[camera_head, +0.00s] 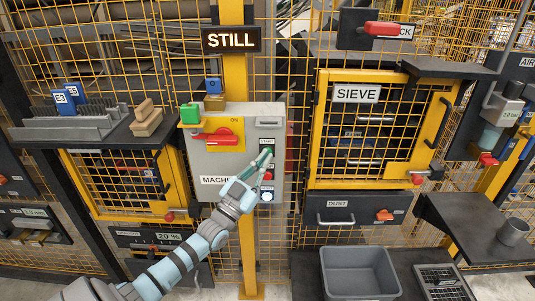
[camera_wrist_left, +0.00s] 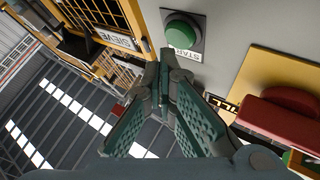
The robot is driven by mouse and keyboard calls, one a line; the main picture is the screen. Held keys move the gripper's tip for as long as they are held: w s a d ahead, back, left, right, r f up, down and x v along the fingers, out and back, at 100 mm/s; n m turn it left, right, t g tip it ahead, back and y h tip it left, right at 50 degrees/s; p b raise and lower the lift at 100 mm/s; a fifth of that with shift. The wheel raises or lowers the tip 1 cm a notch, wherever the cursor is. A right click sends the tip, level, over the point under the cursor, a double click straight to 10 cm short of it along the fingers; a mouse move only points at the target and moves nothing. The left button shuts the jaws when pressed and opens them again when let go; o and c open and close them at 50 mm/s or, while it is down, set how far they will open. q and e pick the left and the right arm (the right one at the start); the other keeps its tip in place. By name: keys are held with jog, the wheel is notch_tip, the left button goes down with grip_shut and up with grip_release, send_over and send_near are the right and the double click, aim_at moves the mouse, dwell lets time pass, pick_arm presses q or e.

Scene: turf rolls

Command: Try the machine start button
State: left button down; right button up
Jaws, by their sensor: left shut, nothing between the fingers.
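The machine panel (camera_head: 203,165) is a light grey box on the yellow post, labelled MACHINE. Its green start button (camera_wrist_left: 182,30) is round, with a START label (camera_wrist_left: 184,53) beside it in the left wrist view. In the head view my fingers largely cover the button. My left gripper (camera_head: 266,152) is shut and empty, reaching up from below to the panel's right side. In the left wrist view its fingertips (camera_wrist_left: 160,60) are close to the START label, beside the button. I cannot tell whether they touch the panel. My right gripper is not in view.
A red switch handle (camera_head: 216,138) on a yellow plate is left of the button. A white-blue button (camera_head: 267,197) is low on the panel. A STILL sign (camera_head: 232,40) hangs above. The yellow-framed SIEVE door (camera_head: 319,130) stands to the right, a grey bin (camera_head: 361,291) below.

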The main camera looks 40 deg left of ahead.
pick_arm(q)
jog(key=shift+w+a, duration=0.2)
jog(key=shift+w, duration=0.1)
jog(key=shift+w+a+b, duration=0.25)
jog(key=shift+w+b, duration=0.05)
jog(key=shift+b, duration=0.25)
dwell(0.5)
jog(key=shift+s+d+p, duration=0.5)
jog(key=shift+s+p, duration=0.15)
jog(key=shift+p, duration=0.3)
